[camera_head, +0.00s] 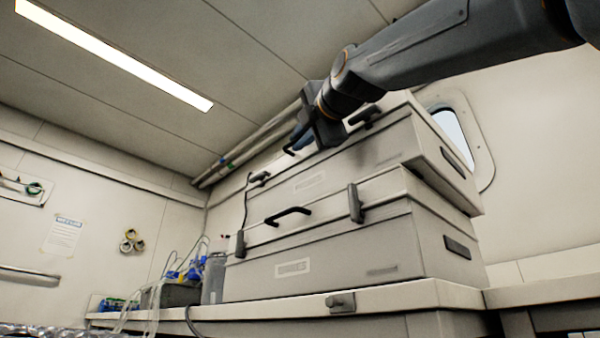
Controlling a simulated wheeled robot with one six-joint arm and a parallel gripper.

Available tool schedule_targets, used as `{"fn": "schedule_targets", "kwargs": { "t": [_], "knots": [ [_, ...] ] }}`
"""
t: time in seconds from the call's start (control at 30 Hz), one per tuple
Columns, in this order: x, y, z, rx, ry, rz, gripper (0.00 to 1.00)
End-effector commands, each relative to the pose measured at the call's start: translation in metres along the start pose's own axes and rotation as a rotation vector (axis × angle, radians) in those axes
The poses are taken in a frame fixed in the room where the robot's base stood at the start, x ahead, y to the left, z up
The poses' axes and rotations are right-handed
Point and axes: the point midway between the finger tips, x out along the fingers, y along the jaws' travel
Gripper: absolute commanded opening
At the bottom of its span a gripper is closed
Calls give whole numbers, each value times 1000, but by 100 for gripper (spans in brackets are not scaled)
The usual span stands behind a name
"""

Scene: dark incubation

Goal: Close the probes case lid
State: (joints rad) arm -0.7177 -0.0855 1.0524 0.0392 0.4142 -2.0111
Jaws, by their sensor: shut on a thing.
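Two pale grey cases are stacked on a bench: an upper case (350,165) and a lower case (345,250). Each has a front label, too blurred for me to tell which one is the probes case. My gripper (298,144) is at the front of the upper case's lid, between its left latch (260,179) and right latch (368,116). It is shut on what looks like the upper lid's dark handle (289,150), mostly hidden by the fingers. The upper lid looks down or nearly so; I cannot tell if a gap remains.
The lower case has a dark handle (287,215) and a latch (354,203). Left of the cases on the bench (270,316) stand a grey cylinder (214,278) and a box (172,294) with blue items and tubing. A window (455,130) is behind the cases.

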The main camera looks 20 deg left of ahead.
Motion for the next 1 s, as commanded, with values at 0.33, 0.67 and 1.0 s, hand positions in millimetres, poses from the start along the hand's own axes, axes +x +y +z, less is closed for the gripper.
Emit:
{"fn": "schedule_targets", "kwargs": {
  "t": [0.33,0.67,1.0],
  "knots": [
    [5,-9,-8,2,14,-19,17],
    [4,-7,-8,2,13,-15,17],
    [-11,-4,-4,2,9,-12,17]
  ]
}}
